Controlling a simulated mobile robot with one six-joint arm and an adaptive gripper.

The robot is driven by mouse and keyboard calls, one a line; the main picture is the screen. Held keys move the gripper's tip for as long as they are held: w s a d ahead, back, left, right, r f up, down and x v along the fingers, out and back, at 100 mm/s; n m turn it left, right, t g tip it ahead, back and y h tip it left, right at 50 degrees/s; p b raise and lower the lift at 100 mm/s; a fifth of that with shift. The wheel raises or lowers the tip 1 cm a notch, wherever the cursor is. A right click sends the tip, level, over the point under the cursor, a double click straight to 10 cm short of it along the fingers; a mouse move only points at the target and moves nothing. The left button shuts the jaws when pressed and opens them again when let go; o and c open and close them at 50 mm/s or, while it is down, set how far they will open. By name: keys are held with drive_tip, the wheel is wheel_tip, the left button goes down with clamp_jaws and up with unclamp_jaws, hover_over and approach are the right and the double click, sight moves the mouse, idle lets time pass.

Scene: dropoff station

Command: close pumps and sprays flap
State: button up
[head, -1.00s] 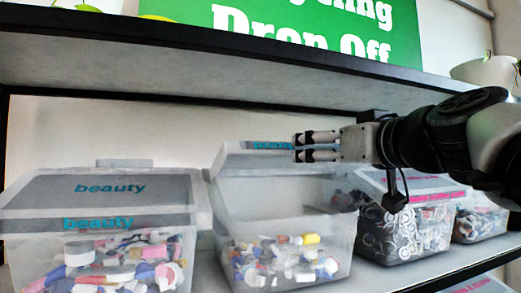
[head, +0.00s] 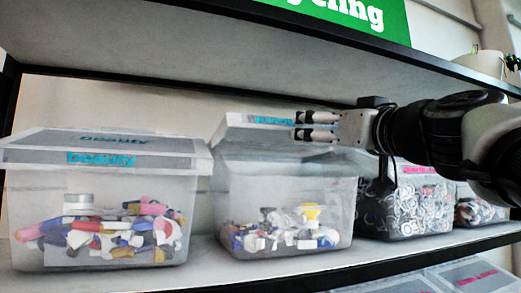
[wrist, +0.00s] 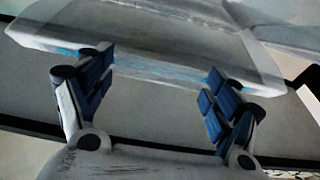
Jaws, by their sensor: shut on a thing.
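The flap (head: 255,131) of the middle clear box (head: 235,195) stands raised and tilted, with cyan lettering on its edge that is partly hidden by my gripper (head: 303,126). The box below it holds several white, blue and yellow caps and pump pieces. My gripper comes in from the right at the flap's right part. In the wrist view my gripper (wrist: 160,88) has its two blue-padded fingers spread at the edge of the flap (wrist: 150,35). It is shut on the flap, though the exact contact is hard to see.
A closed beauty box (head: 100,190) stands at the left, close beside the middle box. Boxes of rings and small parts (head: 405,205) stand at the right, partly behind my arm. The upper shelf (head: 200,50) runs close above the flap and gripper.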

drive_tip(key=shift+w+a+f+b, duration=0.15)
drive_tip(key=shift+w+f+b, duration=0.35)
drive_tip(key=shift+f+b, duration=1.45)
drive_tip(key=shift+w+a+f+b, duration=0.1)
drive_tip(key=shift+w+f+b, duration=0.35)
drive_tip(key=shift+f+b, duration=1.45)
drive_tip(key=shift+w+a+f+b, duration=0.15)
drive_tip(key=shift+w+f+b, duration=0.35)
drive_tip(key=shift+f+b, duration=1.45)
drive_tip(key=shift+w+r+b, duration=0.1)
drive_tip(key=shift+r+b, duration=0.25)
drive_tip(key=shift+b, duration=0.05)
drive_tip(key=o, duration=1.2)
drive_tip(key=shift+c, duration=0.2)
drive_tip(key=shift+o, duration=1.3)
drive_tip(key=shift+w+a, duration=0.1)
drive_tip(key=shift+w, duration=0.1)
drive_tip(key=shift+s+r, duration=0.25)
drive_tip(key=shift+s, duration=0.1)
drive_tip(key=shift+w, duration=0.15)
